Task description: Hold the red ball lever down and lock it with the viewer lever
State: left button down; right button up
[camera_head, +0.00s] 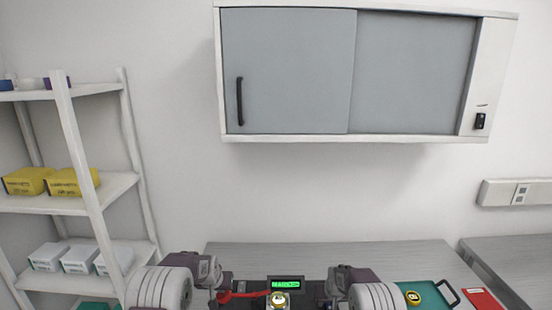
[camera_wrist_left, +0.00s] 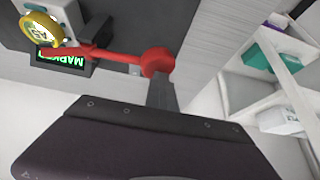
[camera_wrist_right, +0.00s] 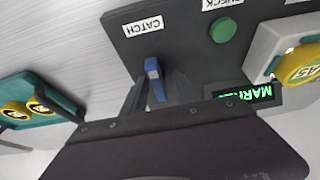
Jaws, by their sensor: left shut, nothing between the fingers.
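The red ball lever (camera_wrist_left: 115,56) runs from the instrument to a red ball (camera_wrist_left: 158,62) in the left wrist view. It also shows in the head view (camera_head: 250,294). My left gripper (camera_wrist_left: 162,82) is shut and empty, its tips at the ball, seemingly touching it. A blue lever (camera_wrist_right: 155,80) stands beside a label reading "CATCH" (camera_wrist_right: 142,27) in the right wrist view. No label reading "viewer" shows. My right gripper (camera_wrist_right: 157,92) is open, one finger on each side of the blue lever, with gaps visible. Whether the ball lever is fully down, I cannot tell.
A green button (camera_wrist_right: 223,30) is near the blue lever. A green tray (camera_head: 428,294) with yellow discs lies at right. A cabinet (camera_head: 288,70) hangs above.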

pick_arm(q)
jog(key=shift+f, duration=1.15)
jog(key=shift+d, duration=0.15)
pick_arm(e)
jog(key=c, duration=0.7)
pick_arm(q)
jog(key=shift+r, duration=0.1)
pick_arm(e)
jog(key=n+y, duration=0.1)
jog(key=n, duration=0.3)
jog(key=shift+d+y, duration=0.1)
jog(key=shift+y, duration=0.3)
jog(key=shift+c, duration=0.2)
jog(key=shift+n, duration=0.4)
jog(key=n, duration=0.2)
jog(key=n+g+y, duration=0.1)
jog(key=n, duration=0.1)
jog(key=shift+n+g+y, duration=0.3)
jog(key=shift+n, duration=0.1)
jog(key=o, duration=0.7)
jog(key=shift+o, duration=0.2)
jog(key=shift+r, duration=2.7)
